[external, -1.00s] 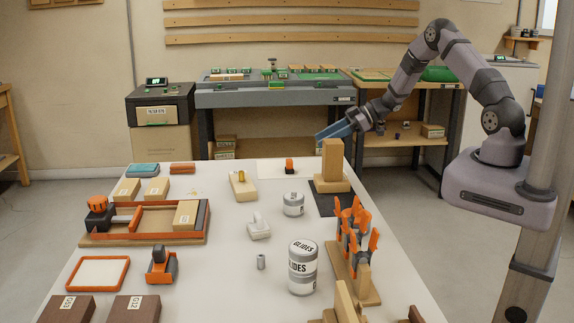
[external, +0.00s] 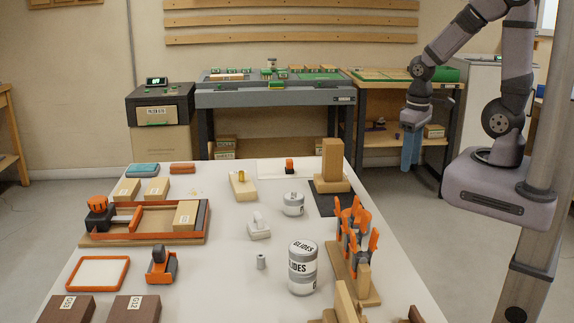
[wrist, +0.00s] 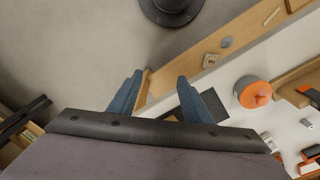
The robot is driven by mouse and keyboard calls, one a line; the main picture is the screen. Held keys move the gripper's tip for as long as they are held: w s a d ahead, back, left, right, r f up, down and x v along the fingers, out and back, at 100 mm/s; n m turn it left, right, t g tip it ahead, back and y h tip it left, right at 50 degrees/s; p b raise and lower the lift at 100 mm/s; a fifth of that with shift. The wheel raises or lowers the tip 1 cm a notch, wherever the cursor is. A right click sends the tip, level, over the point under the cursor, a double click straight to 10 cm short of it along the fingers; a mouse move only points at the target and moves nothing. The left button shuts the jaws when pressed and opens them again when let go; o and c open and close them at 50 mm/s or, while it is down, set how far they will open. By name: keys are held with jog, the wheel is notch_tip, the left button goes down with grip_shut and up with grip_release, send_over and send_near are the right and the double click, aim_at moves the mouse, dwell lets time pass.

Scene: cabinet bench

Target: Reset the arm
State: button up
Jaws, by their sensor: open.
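My gripper (external: 410,152) hangs pointing down to the right of the bench, beyond its right edge and clear of everything on it. In the wrist view its two blue fingers (wrist: 160,92) are spread apart with nothing between them. My arm is folded back toward its base at the right of the external view.
The white bench (external: 215,270) carries a wooden block stand (external: 332,162), an orange clamp rack (external: 355,240), a GLIDES can (external: 302,268) and a wooden tray with orange edging (external: 150,235). A wooden side table (external: 380,140) stands behind my gripper. Open floor lies right of the bench.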

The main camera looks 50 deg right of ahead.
jog(key=shift+s+a, duration=0.45)
jog(key=shift+s, duration=0.35)
jog(key=shift+r, duration=0.1)
jog(key=shift+r+p, duration=0.75)
jog(key=shift+p, duration=0.05)
